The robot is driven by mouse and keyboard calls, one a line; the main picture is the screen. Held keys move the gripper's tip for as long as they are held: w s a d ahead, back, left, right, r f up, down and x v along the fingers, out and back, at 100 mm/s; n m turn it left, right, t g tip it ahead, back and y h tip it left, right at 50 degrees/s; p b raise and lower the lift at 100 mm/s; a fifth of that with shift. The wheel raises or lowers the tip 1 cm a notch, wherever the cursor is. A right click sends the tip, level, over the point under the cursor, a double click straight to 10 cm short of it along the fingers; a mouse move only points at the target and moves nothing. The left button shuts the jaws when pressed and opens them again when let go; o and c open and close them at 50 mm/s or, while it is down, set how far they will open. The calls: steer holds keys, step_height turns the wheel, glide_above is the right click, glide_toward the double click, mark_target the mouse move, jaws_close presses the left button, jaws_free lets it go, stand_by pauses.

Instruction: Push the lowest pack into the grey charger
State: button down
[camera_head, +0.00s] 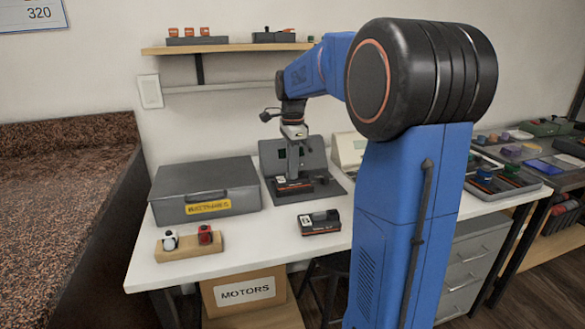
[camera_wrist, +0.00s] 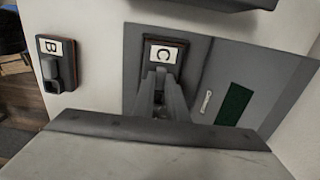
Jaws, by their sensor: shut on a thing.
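My gripper (camera_wrist: 163,88) points down and is shut on a dark pack labelled C (camera_wrist: 163,54). In the head view the gripper (camera_head: 293,172) and this pack (camera_head: 291,188) are over the grey base of an open unit (camera_head: 337,190) with an upright back panel. I cannot tell whether the pack touches the base, or whether this unit is the grey charger. A second dark pack, labelled B (camera_wrist: 50,45), stands apart from it; it lies on the white table in the head view (camera_head: 321,224). Charge levels cannot be read.
A closed grey case (camera_head: 180,182) with a yellow label stands left on the table (camera_head: 262,240). A wooden block (camera_head: 180,252) holds a white and a red item at the front left. A shelf (camera_head: 225,48) hangs above. Trays with small parts (camera_head: 505,190) lie at the right.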

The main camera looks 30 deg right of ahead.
steer(key=shift+f, duration=0.4)
stand_by(0.4)
steer(key=c, duration=1.4)
jaws_free()
steer(key=shift+r, duration=1.65)
steer(key=shift+r, duration=2.9)
